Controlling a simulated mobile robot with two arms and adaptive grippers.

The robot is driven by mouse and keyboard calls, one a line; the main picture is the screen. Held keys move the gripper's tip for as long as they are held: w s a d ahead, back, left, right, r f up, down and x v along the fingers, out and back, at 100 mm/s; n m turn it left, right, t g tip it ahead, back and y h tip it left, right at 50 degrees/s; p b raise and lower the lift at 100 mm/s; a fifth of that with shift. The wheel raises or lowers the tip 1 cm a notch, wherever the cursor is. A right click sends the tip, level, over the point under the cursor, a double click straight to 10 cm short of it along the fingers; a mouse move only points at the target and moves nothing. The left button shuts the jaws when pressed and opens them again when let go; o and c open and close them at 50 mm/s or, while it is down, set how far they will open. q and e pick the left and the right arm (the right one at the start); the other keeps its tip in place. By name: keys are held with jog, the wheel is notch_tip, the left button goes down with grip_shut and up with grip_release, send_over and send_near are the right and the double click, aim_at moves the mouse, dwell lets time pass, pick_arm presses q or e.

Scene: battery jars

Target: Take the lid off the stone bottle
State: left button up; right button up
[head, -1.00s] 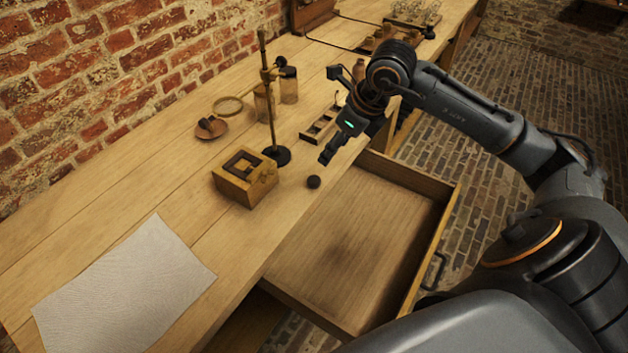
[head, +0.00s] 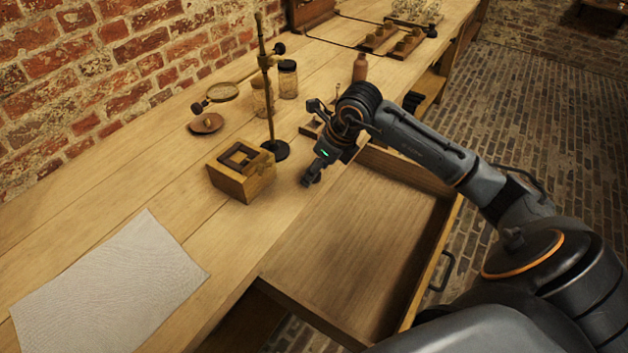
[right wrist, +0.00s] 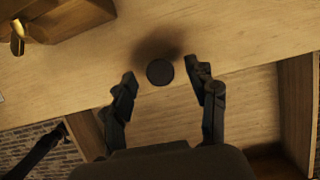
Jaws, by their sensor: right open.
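A reddish-brown bottle (head: 360,68), likely the stone bottle, stands upright on the bench behind my right arm; its top is too small to tell whether a lid is on it. A small round black piece (right wrist: 160,72), which may be a lid or stopper, rests on the bench near its front edge. My right gripper (head: 311,180) is above the bench edge, fingers pointing down and open. In the right wrist view the black piece shows between and slightly beyond the fingertips, not gripped. In the head view the gripper hides it. My left gripper is not in view.
An open, empty drawer (head: 345,265) juts out below the bench edge. A wooden box (head: 240,185), a metal stand (head: 268,100) and glass jars (head: 288,82) stand left of the gripper. A grey cloth (head: 105,290) lies at the front left.

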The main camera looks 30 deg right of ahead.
jog(key=shift+w+f, duration=0.15)
jog(key=shift+f, duration=0.2)
jog(key=shift+r, duration=0.1)
jog(key=c, duration=0.9)
jog(key=shift+r, duration=0.1)
